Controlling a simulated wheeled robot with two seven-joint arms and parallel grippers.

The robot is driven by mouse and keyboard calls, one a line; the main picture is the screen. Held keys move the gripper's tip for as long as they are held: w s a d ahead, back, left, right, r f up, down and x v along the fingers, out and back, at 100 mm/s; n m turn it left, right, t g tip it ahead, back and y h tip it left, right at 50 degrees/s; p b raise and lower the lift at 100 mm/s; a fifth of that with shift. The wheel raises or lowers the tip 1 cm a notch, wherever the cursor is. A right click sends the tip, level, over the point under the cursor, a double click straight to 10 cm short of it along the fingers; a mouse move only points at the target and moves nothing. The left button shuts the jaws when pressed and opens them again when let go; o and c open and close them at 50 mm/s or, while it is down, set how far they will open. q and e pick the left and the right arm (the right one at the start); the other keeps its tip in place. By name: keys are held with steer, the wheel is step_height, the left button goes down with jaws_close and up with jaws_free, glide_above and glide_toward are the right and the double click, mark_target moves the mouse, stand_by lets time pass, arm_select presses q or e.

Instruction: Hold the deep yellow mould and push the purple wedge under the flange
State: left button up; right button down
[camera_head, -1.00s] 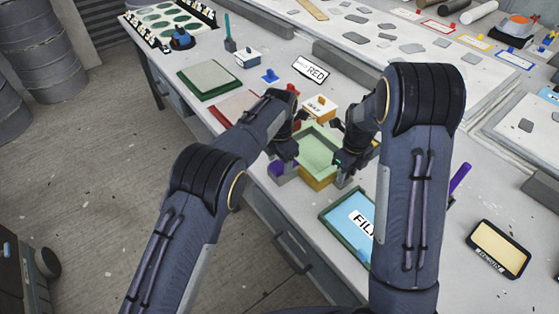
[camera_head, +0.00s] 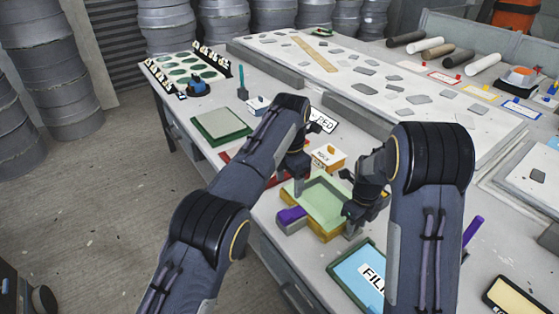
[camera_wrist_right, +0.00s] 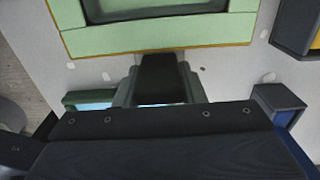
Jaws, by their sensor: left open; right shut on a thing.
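The deep yellow mould (camera_head: 326,204), with a pale green inside and top, stands near the front of the bench in the head view. Its pale green flange (camera_wrist_right: 165,42) crosses the top of the right wrist view. The purple wedge (camera_head: 290,215) lies against the mould's left front side, with a grey block-like piece below it. I cannot tell how far it sits under the flange. My left gripper (camera_head: 297,172) is open and empty above the mould's back left corner. My right gripper (camera_head: 356,214) is shut on the mould's right side; its fingertips are partly hidden.
A yellow box (camera_head: 328,157) stands just behind the mould. A green-framed tray (camera_head: 221,126) lies at the back left, and a blue framed tray (camera_head: 360,272) lies in front right. A purple stick (camera_head: 472,230) stands right of my right arm.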

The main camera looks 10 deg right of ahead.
stand_by(0.4)
steer(key=c, duration=0.8)
jaws_free()
steer(key=shift+c, duration=0.2)
